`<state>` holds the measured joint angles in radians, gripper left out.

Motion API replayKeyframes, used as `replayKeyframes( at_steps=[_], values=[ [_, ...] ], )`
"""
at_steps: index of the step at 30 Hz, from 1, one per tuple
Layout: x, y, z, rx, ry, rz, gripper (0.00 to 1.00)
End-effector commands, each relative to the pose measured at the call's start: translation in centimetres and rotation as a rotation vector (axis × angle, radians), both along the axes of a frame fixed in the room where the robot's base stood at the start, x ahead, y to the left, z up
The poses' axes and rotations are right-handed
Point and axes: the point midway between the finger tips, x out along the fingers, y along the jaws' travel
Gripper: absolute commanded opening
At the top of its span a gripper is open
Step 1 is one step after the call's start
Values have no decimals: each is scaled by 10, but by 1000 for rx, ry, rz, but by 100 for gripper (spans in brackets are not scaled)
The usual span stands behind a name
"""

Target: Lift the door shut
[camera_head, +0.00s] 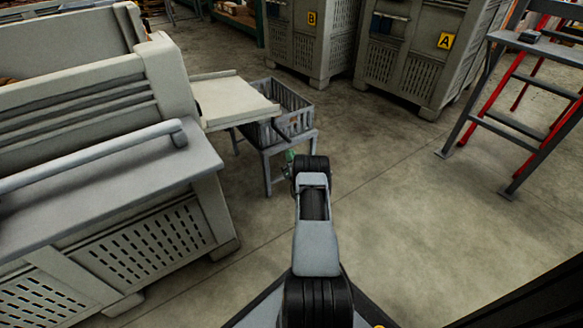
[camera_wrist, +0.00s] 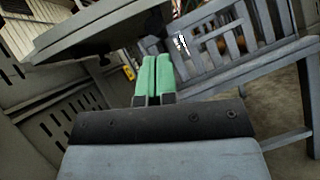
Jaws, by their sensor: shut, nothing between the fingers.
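The door (camera_head: 235,100) looks to be the pale panel that sticks out almost flat from the right end of the beige machine, with its outer end over a grey crate. In the wrist view the panel (camera_wrist: 95,28) crosses the upper left, seen from low down at its edge and underside. My gripper (camera_head: 289,157) is mostly hidden behind my arm in the head view. In the wrist view my gripper (camera_wrist: 154,62) shows two green fingers closed together with nothing between them. They appear below and beside the panel, and I see no clear contact.
The slatted grey crate (camera_head: 296,127) sits on a low stand (camera_head: 267,174); the crate (camera_wrist: 235,48) is close to the right of my fingers in the wrist view. The machine's body (camera_head: 160,235) is at left. Large bins (camera_head: 415,88) and steps (camera_head: 510,125) stand farther off.

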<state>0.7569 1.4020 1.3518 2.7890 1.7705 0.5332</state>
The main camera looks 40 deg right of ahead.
Motion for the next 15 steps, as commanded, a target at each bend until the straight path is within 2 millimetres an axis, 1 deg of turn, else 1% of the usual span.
replayKeyframes(
  at_steps=[1,6,15],
  values=[
    [1,-2,5,-1,-1,0,0],
    [3,-4,14,0,1,2,0],
    [3,-5,18,0,1,2,0]
  ],
)
